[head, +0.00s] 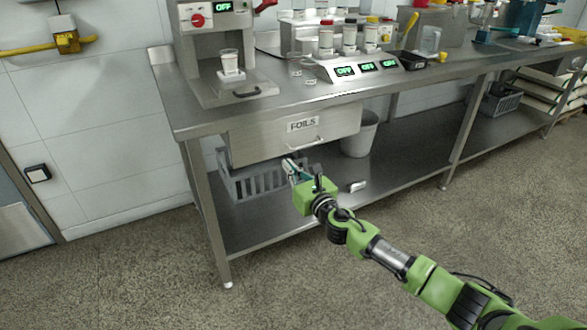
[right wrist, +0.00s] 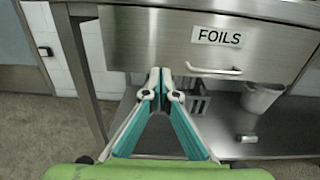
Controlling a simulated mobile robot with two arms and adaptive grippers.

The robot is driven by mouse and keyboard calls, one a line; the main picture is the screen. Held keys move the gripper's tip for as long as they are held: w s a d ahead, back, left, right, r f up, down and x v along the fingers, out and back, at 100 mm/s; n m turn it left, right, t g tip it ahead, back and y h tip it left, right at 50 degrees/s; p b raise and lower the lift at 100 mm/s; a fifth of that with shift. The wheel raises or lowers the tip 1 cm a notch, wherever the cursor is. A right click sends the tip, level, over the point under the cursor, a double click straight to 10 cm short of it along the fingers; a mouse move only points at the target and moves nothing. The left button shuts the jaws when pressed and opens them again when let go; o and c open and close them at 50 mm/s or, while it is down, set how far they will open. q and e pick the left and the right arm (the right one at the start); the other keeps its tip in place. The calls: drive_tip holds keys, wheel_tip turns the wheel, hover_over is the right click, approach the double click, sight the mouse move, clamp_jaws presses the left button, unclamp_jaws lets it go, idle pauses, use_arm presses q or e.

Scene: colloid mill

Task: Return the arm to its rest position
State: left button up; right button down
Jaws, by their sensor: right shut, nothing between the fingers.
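My right arm reaches in from the lower right of the head view. Its gripper (head: 290,168) is in front of the metal drawer labelled FOILS (head: 262,142), near the drawer's lower edge. In the right wrist view the two teal fingers meet at their tips, and the gripper (right wrist: 160,75) is shut with nothing between them. The drawer (right wrist: 150,40) fills the upper part of that view, with its handle (right wrist: 214,71) to the right of the fingertips and apart from them. My left gripper is not in view.
A steel workbench (head: 290,92) carries a machine with a cup (head: 230,62) and several jars. Under it are a grey crate (head: 250,182), a bin (head: 360,135) and a small metal cylinder (head: 357,186) on the lower shelf. The floor (head: 130,270) in front is clear.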

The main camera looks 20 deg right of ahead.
drive_tip(key=s+a+f+m+g+h, duration=0.3)
drive_tip(key=s+f+m+g, duration=0.5)
drive_tip(key=s+f+m, duration=1.45)
use_arm(q)
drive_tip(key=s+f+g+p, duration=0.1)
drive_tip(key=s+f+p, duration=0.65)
drive_tip(key=p, duration=0.25)
use_arm(e)
drive_tip(key=s+a+f+m+g+y, duration=0.15)
drive_tip(key=s+f+m+g, duration=0.35)
drive_tip(key=s+f, duration=0.7)
drive_tip(key=s+a+f+m+g, duration=0.3)
drive_tip(key=s+f+m, duration=0.3)
drive_tip(key=s, duration=1.1)
use_arm(q)
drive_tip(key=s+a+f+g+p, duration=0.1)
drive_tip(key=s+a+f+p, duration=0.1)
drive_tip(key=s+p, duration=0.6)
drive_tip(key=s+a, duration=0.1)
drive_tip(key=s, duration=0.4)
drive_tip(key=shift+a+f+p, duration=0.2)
drive_tip(key=shift+p, duration=0.2)
use_arm(e)
drive_tip(key=s+d+f+m+g, duration=0.1)
drive_tip(key=s+d, duration=0.1)
drive_tip(key=s, duration=1.2)
drive_tip(key=shift+d+f, duration=0.15)
drive_tip(key=shift+d, duration=0.25)
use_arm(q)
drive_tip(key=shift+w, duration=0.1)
